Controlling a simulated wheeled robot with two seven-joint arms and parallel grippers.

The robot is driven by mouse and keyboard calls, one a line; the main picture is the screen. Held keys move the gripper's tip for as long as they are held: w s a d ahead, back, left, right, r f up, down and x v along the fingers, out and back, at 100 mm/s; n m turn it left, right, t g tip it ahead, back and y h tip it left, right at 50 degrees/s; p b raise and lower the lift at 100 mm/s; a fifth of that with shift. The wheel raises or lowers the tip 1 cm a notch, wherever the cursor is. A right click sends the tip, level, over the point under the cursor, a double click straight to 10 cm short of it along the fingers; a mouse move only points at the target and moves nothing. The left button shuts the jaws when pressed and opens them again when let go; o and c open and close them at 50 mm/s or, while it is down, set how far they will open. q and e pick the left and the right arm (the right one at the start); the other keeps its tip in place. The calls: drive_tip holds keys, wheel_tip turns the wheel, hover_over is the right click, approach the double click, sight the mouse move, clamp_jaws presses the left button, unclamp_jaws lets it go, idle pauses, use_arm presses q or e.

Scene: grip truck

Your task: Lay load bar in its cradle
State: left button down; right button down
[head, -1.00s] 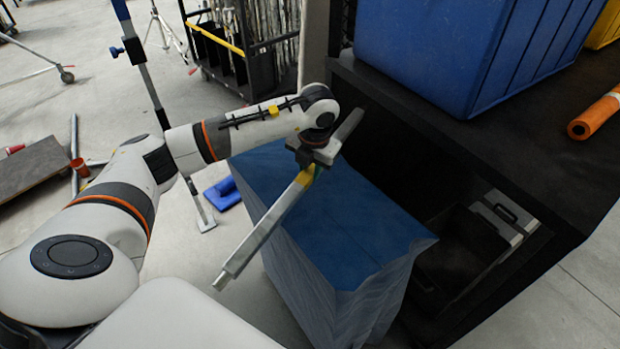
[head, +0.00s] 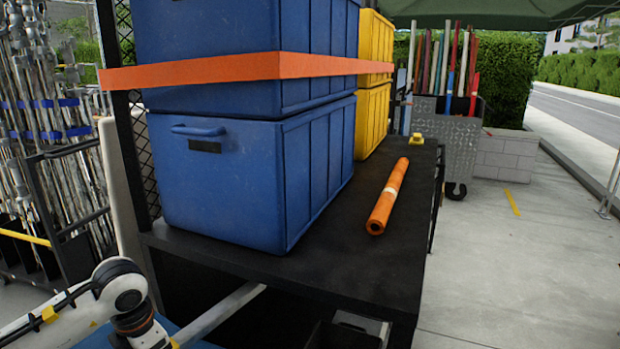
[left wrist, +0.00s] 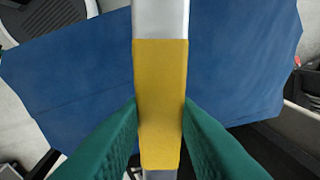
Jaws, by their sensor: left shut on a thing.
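The load bar is a long silver bar with a yellow band around its middle. In the left wrist view the bar (left wrist: 160,18) runs from top to bottom, and my left gripper's green fingers (left wrist: 160,125) are shut on the yellow band. In the head view part of the bar (head: 222,314) shows at the bottom left, slanting up to the right below the black deck. My left wrist is at the bottom edge there and its fingertips are cut off. I cannot make out a cradle for certain. My right gripper is not in view.
The black deck (head: 390,268) carries stacked blue crates (head: 230,185), yellow crates (head: 371,120), an orange strap (head: 235,70), an orange roll (head: 388,197) and a small yellow piece (head: 417,138). A blue-covered block (left wrist: 235,60) lies below the bar. The deck's right front is clear.

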use_arm(q)
drive_tip(key=s+d+m+g+h, duration=0.1)
drive_tip(key=s+d+m, duration=0.4)
drive_tip(key=m, duration=0.9)
drive_tip(key=s+d+f+m+g+h, duration=0.1)
drive_tip(key=s+d+m, duration=0.4)
drive_tip(key=m, duration=1)
drive_tip(key=shift+s+g+p, duration=0.3)
drive_tip(key=shift+s+g, duration=0.2)
drive_tip(key=shift+s, duration=0.75)
